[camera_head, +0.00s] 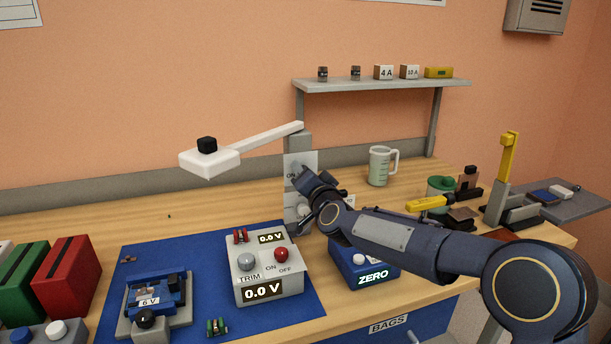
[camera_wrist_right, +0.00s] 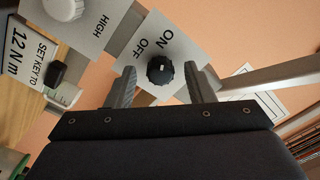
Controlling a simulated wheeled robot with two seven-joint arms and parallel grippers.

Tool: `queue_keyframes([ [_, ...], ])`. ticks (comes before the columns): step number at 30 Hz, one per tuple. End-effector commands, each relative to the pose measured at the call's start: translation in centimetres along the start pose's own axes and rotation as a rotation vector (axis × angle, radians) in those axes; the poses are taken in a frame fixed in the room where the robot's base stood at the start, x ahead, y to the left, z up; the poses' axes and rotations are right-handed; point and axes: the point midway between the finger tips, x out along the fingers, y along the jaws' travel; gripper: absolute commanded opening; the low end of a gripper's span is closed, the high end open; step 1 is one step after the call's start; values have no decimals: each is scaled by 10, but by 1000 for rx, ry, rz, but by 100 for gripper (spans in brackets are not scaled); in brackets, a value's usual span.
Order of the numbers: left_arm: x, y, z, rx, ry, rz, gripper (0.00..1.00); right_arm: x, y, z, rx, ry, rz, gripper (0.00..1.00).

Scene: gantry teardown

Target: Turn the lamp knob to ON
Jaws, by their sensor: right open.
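The lamp knob (camera_wrist_right: 160,70) is a round black dial on a grey plate marked ON and OFF, seen in the right wrist view. My right gripper (camera_wrist_right: 160,74) is open, with one finger on each side of the knob. I cannot tell whether the fingers touch it, nor which mark its pointer faces. In the head view my right gripper (camera_head: 304,174) is at the switch plate (camera_head: 293,160) on the lamp post and hides the knob. The white lamp (camera_head: 212,162) reaches left from the post. My left gripper is out of view.
A white knob (camera_wrist_right: 64,6) marked HIGH and a "SET KEY TO 12 N m" label (camera_wrist_right: 30,50) are close by in the wrist view. A grey TRIM box (camera_head: 266,270) stands on the blue mat (camera_head: 200,262).

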Motion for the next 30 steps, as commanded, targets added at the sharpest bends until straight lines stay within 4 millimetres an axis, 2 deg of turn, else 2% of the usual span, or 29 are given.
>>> queue_keyframes([
  [6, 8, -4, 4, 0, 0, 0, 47, -39, 1, 0, 0, 2, -1, 48],
  [12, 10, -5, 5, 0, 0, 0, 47, -64, 1, 0, 0, 1, 0, 48],
  [24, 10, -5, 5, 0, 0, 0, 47, -70, 0, -1, 0, 0, 0, 48],
  [26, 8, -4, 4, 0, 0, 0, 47, -74, -1, -5, -6, -7, 1, 48],
  [28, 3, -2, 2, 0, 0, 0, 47, -86, -3, -15, -27, -32, 6, 48],
  [30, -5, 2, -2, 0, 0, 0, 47, -109, -3, -29, -62, -82, 21, 48],
])
